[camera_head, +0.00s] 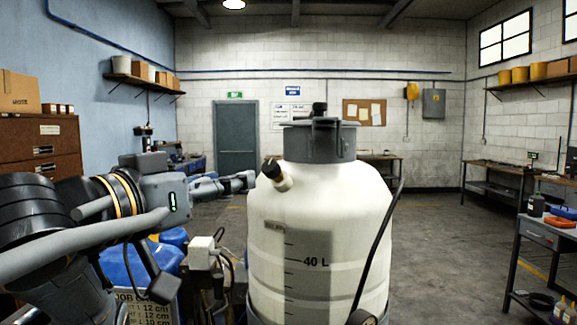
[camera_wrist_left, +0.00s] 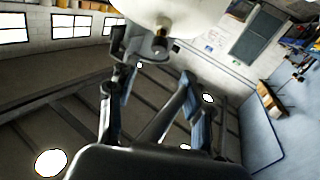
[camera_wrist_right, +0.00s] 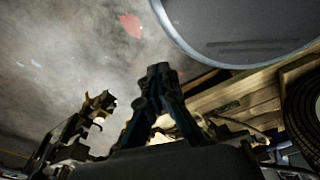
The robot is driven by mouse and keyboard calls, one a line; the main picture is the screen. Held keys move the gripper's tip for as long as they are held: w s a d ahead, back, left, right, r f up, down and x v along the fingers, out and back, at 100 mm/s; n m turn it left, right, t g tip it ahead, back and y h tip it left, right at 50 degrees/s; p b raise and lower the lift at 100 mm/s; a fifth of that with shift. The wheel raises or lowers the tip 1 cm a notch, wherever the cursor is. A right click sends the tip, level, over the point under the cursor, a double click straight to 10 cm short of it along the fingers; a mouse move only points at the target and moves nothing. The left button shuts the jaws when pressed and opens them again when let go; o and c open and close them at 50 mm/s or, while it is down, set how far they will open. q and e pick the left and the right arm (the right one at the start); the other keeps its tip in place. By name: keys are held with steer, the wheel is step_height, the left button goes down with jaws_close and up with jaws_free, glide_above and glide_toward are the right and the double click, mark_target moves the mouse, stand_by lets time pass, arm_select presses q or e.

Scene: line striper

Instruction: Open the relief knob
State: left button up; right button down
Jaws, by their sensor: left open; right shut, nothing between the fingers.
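The relief knob (camera_head: 271,168) is a small dark brown cap on a pale stub, tilted out from the left shoulder of the big white tank (camera_head: 318,225). My left gripper (camera_head: 250,182) is open just left of the knob, with a small gap seeming to remain. In the left wrist view the tank (camera_wrist_left: 178,10) and knob (camera_wrist_left: 160,43) show beyond the open fingers (camera_wrist_left: 150,80), and the knob is not between them. My right gripper (camera_wrist_right: 158,72) is shut and empty in the right wrist view, low by a large grey round rim, and out of the head view.
The tank has a grey lid (camera_head: 318,141) on top and a black hose (camera_head: 378,250) down its right side. A white boxy device (camera_head: 202,252) and blue drums (camera_head: 140,262) stand below my left arm.

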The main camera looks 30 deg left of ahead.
mark_target(268, 167)
arm_select(q)
steer(key=w+p, duration=0.1)
steer(key=w, duration=0.6)
steer(key=shift+w+a+r+p, duration=0.1)
steer(key=shift+w+a+p, duration=0.1)
steer(key=shift+w+p, duration=0.15)
steer(key=w, duration=0.2)
steer(key=w+p, duration=0.1)
steer(key=shift+w+a+r, duration=0.15)
steer(key=shift+w+a, duration=0.05)
steer(key=shift+w, duration=0.2)
steer(key=shift+w+a, duration=0.1)
steer(key=shift+w, duration=0.45)
jaws_close()
arm_select(e)
steer(key=s+r, duration=0.2)
steer(key=r, duration=0.1)
steer(key=shift+s+r, duration=0.1)
steer(key=shift+s, duration=0.3)
